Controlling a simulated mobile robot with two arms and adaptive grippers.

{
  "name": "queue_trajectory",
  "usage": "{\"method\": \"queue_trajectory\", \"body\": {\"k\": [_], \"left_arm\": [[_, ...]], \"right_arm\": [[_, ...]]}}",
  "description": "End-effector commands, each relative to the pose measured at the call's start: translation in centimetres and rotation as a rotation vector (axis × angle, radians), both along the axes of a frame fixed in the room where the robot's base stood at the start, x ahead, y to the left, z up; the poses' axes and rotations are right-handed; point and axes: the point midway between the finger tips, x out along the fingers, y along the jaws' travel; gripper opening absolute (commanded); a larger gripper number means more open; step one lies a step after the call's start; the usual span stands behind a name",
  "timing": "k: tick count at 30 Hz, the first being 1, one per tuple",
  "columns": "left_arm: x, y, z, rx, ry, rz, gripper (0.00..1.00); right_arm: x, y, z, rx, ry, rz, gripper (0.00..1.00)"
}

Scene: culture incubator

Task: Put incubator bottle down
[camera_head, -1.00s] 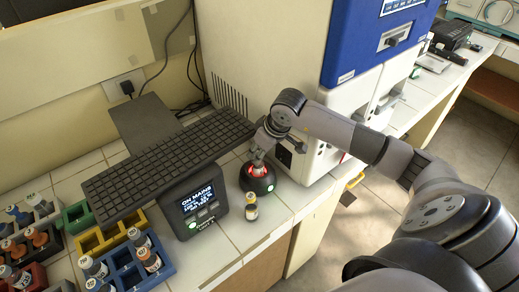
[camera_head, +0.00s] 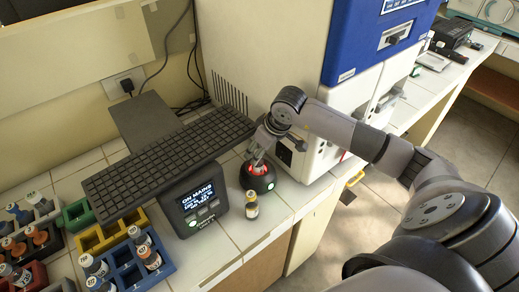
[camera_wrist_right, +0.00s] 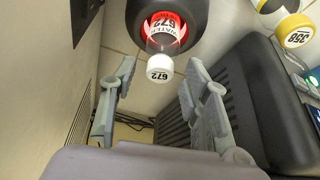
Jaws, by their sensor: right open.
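The incubator bottle (camera_wrist_right: 161,53), with a white cap marked 672, sits upright in the round black holder (camera_wrist_right: 186,84), which glows red around it. In the head view the black holder (camera_head: 259,182) stands on the tiled bench beside the display unit; the bottle is mostly hidden there by my fingers. My right gripper (camera_head: 256,158) is just above the holder. In the right wrist view my right gripper (camera_wrist_right: 158,84) is open, with one finger on each side of the bottle's cap and gaps between. My left gripper is not in view.
Racks of bottles (camera_head: 128,275) fill the lower left. A large cabinet (camera_head: 265,50) stands behind.

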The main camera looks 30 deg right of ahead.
Motion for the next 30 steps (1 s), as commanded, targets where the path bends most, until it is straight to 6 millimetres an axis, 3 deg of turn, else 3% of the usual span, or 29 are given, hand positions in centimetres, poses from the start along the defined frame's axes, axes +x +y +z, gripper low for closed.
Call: {"method": "queue_trajectory", "body": {"k": [16,21,30], "left_arm": [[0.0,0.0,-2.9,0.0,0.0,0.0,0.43],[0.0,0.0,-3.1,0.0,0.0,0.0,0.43],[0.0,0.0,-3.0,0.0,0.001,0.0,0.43]], "right_arm": [[-3.8,-1.1,9.8,-0.003,-0.006,0.0,0.43],[-4.3,-1.3,10.9,-0.001,-0.002,-0.001,0.43],[-4.3,-1.2,11.1,0.0,-0.002,0.0,0.43]]}}
